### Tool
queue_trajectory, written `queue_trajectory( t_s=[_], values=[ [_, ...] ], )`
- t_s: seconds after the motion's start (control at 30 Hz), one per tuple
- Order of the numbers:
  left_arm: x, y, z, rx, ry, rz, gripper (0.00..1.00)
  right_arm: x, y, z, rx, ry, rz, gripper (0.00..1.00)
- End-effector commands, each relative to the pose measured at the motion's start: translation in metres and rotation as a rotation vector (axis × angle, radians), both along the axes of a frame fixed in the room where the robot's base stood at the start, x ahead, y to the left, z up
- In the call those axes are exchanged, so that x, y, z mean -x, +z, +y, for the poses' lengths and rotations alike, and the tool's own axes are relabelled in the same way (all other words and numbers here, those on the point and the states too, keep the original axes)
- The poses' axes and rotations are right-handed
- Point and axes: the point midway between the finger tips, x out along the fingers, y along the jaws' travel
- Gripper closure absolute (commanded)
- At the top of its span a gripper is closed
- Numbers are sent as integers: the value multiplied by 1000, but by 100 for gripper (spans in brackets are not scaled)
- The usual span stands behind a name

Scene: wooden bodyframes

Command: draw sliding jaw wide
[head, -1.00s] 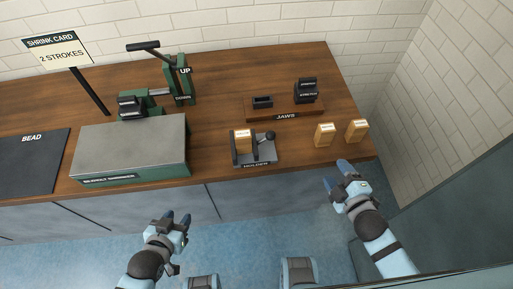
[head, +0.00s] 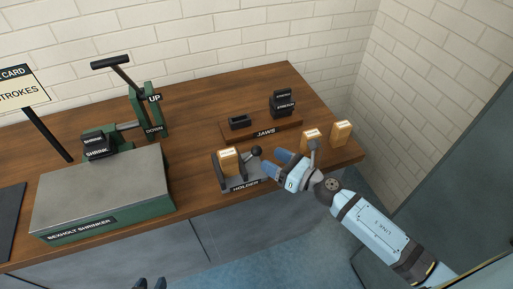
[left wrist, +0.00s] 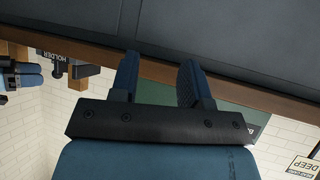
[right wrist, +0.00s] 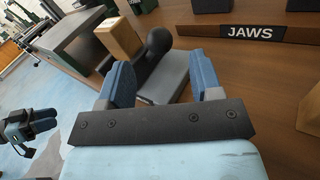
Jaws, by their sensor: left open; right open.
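The holder (head: 240,185) stands near the bench's front edge, with a wooden block (head: 227,157) in it and a dark ball knob (head: 255,151) on its right side. The right wrist view shows the block (right wrist: 119,38) and the knob (right wrist: 157,43) close beyond the fingers. My right gripper (head: 277,163) is open just right of the holder; its fingers (right wrist: 163,82) straddle nothing, and I see no clear contact with the knob. My left gripper (head: 150,284) is open and empty, low in front of the bench; its fingers (left wrist: 157,78) point toward the bench front.
A JAWS rack (head: 264,132) with dark jaw pieces stands behind the holder. Two wooden blocks (head: 312,139) (head: 341,132) stand to the right, near my right forearm. The green shrinker (head: 105,200) stands left of the holder. A wall closes the right side.

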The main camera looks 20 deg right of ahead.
Motion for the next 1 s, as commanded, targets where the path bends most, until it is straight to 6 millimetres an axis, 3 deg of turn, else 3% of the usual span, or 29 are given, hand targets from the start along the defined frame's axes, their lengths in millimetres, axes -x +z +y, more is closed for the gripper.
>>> queue_trajectory(
  t_s=[0.1,0.3,0.73,1.0],
  values=[
    [0,5,4,-13,-5,-7,57,-21,3,15,-1,0,-2,41],
    [3,4,9,-28,-12,-4,57,-42,1,30,-1,-1,0,41],
    [5,1,5,-22,-11,1,57,-49,-1,36,-2,-1,1,41],
    [3,6,4,-16,-9,-7,57,-49,-1,35,-1,-2,2,100]
  ],
)
